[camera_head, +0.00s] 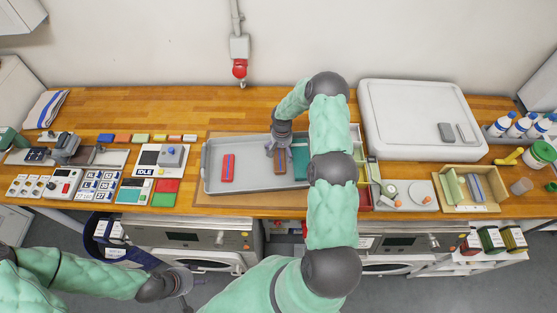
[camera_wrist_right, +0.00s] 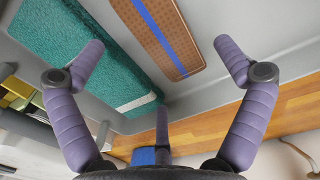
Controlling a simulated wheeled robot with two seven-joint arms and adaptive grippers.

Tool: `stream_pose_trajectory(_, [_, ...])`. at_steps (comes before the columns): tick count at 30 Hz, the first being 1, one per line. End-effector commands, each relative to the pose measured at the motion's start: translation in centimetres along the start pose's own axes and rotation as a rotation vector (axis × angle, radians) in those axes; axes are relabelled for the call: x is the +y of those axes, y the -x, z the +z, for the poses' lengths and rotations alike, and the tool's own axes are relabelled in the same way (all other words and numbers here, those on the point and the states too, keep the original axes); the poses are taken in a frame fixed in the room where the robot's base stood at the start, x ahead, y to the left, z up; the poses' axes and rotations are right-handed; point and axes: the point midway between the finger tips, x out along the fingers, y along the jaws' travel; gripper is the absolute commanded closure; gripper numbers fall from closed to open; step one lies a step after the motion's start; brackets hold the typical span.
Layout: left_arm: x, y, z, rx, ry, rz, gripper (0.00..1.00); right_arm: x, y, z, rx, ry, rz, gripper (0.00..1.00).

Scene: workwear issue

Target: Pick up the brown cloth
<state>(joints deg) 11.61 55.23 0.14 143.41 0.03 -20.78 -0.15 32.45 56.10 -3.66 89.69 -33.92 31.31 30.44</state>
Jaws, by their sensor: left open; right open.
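The brown cloth (camera_head: 280,167) lies folded in the grey tray (camera_head: 244,186), between a red cloth (camera_head: 228,168) and a teal cloth (camera_head: 300,162). In the right wrist view the brown cloth (camera_wrist_right: 160,35) has a blue stripe, and the teal cloth (camera_wrist_right: 85,55) lies to its left. My right gripper (camera_head: 278,145) is over the tray at the brown cloth's far end. Its fingers (camera_wrist_right: 163,55) are spread and empty, with the brown cloth between and beyond them. My left gripper (camera_head: 184,290) is low at the front, off the counter, open and partly cut off.
A divided box (camera_head: 362,180) stands just right of the tray, partly behind my right arm. A control box (camera_head: 170,156) and coloured pads (camera_head: 165,187) lie left of the tray. A large white lid-like case (camera_head: 415,115) sits at the back right.

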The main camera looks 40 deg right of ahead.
Motion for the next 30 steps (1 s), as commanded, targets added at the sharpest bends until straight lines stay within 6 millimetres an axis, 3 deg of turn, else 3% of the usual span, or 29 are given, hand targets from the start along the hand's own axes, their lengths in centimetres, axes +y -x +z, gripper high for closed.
stream_pose_trajectory(12, [0.6, 1.6, 0.1, 0.000, 0.000, 0.000, 0.45, -0.1, -4.2, 0.8, 0.000, 0.000, 0.000, 0.00])
stream_pose_trajectory(22, [0.6, 1.6, 0.1, 0.000, 0.000, 0.000, 0.45, -0.1, -4.6, 0.8, 0.001, -0.001, 0.000, 0.00])
stream_pose_trajectory(27, [0.6, 1.6, 0.1, 0.000, 0.000, 0.000, 0.45, -0.1, -4.6, 0.9, 0.001, 0.000, 0.000, 0.48])
stream_pose_trajectory(28, [0.6, 1.6, 0.1, 0.000, 0.000, 0.000, 0.45, -0.1, -4.6, 0.9, 0.001, 0.000, 0.000, 0.53])
stream_pose_trajectory(30, [0.6, 1.6, 0.1, 0.000, 0.000, 0.000, 0.45, -0.1, -4.6, 0.9, 0.000, 0.000, 0.000, 0.53])
